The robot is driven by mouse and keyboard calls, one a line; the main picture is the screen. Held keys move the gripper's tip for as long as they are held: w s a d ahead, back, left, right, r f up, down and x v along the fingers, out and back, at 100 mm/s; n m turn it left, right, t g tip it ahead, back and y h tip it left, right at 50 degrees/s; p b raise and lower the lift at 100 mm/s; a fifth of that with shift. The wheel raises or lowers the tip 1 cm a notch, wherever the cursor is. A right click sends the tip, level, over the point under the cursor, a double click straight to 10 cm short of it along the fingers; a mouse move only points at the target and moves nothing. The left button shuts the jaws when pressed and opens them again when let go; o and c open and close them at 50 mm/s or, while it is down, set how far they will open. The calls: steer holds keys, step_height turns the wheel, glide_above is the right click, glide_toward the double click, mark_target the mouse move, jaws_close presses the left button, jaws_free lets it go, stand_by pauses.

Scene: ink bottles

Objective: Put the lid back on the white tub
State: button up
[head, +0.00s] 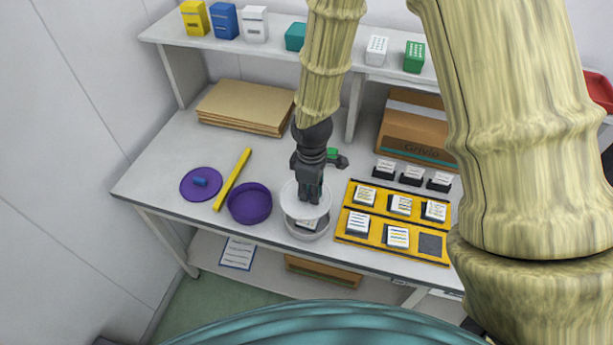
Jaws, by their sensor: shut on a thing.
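The white lid (290,199) is a round disc in the middle of the table area, held in my gripper (310,197). My gripper points down and its fingers are shut at the lid's middle, hiding the grip itself. The white tub (307,235) is round and stands on the table just below and in front of the lid. The lid overlaps the tub's back part in this view. The tub's front opening shows, with something pale and dark inside. The lid looks raised above the rim, but I cannot tell the exact gap.
A purple tub (250,205) stands close left, with a purple lid (201,184) and a yellow bar (232,179) beyond. A yellow tray (391,259) of labelled bottles lies close right. A cardboard box (414,138) and folded cardboard (245,107) stand behind.

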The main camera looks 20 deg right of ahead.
mark_target(313, 206)
steer(key=shift+s+f+b, duration=0.3)
steer(key=shift+s+b, duration=0.3)
steer(key=shift+s, duration=0.35)
steer(key=shift+f, duration=0.3)
steer(key=f, duration=0.1)
steer(key=w+f+b, duration=0.1)
steer(key=b, duration=0.1)
steer(key=shift+w+d+f, duration=0.1)
steer(key=shift+w+f, duration=0.15)
steer(key=shift+f, duration=0.15)
steer(key=shift+s+f+b, duration=0.3)
steer(key=shift+s+b, duration=0.05)
steer(key=shift+s, duration=0.1)
steer(key=shift+f, duration=0.25)
steer(key=shift+w+f, duration=0.2)
steer(key=shift+f, duration=0.3)
steer(key=shift+s, duration=0.1)
steer(key=shift+s+r, duration=0.1)
steer(key=shift+r, duration=0.05)
steer(key=shift+f+p, duration=0.25)
steer(key=shift+p, duration=0.15)
stand_by(0.7)
